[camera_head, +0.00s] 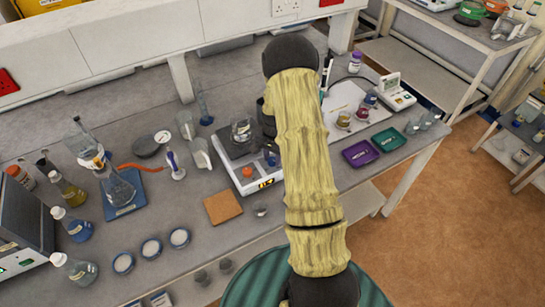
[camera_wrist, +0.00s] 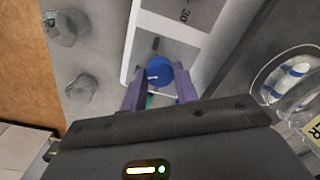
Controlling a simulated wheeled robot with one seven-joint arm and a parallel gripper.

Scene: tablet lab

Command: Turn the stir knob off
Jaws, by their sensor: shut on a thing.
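A white-fronted hotplate stirrer (camera_head: 262,187) with a dark top stands mid-bench in the head view. An orange knob (camera_head: 247,172) and a small display show on its front; my arm hides the panel's right part.
A brown square mat (camera_head: 223,207) and a small glass (camera_head: 260,209) lie in front of the stirrer. A purple tray (camera_head: 360,153) and a green tray (camera_head: 388,139) are to the right. A flask (camera_head: 118,188) on a blue-based stand and several bottles are at left.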

